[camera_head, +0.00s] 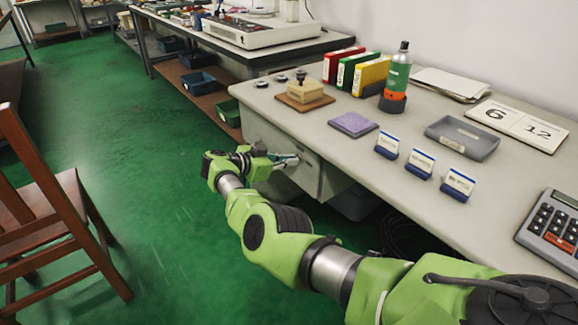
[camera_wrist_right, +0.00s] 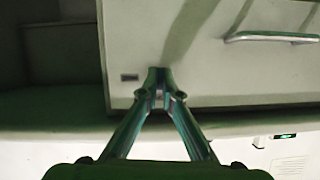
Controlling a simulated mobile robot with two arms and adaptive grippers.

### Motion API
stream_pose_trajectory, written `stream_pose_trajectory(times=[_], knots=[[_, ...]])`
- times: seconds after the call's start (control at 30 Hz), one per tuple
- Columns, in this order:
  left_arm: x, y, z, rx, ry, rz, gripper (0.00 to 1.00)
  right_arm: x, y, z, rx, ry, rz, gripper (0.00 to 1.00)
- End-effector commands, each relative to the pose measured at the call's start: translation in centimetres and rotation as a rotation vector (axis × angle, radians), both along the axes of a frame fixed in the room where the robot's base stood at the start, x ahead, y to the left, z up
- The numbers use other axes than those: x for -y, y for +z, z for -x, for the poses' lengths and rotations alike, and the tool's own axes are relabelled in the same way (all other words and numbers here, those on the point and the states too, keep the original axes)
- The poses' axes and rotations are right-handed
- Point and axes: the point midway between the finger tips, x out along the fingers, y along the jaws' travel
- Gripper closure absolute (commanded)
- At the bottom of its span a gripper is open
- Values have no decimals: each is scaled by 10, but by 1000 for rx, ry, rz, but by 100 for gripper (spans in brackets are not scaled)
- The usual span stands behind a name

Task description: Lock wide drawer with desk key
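My right gripper (camera_head: 287,160) is at the front of the desk's drawer unit, just below the tabletop. In the right wrist view its two fingers (camera_wrist_right: 158,90) converge, with the tips together against or very near the pale drawer front (camera_wrist_right: 215,75). A small pale bit shows between the fingers, but I cannot make out a key there. The keyhole is not visible and may be hidden behind the fingertips. A metal bar handle (camera_wrist_right: 272,37) is on the drawer front, right of the fingers. The drawer looks closed. My left gripper is in neither view.
The desk (camera_head: 330,170) carries a stamp on a wooden block (camera_head: 303,91), a purple pad (camera_head: 353,124), card holders (camera_head: 421,164), a grey tray (camera_head: 462,138), binders, a bottle and a calculator (camera_head: 553,232). A wooden chair (camera_head: 50,210) stands left. Green floor between is clear.

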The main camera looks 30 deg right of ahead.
Motion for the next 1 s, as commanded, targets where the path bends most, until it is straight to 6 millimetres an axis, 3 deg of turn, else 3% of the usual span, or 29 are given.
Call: stream_pose_trajectory(times=[0.43, 0.97, 1.0], knots=[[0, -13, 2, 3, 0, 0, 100, 0, -1, 0, -97, 0, 7, 100], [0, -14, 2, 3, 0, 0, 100, 0, -1, 0, -109, 1, 9, 100], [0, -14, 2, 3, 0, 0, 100, 0, -1, 0, -109, 1, 9, 90]])
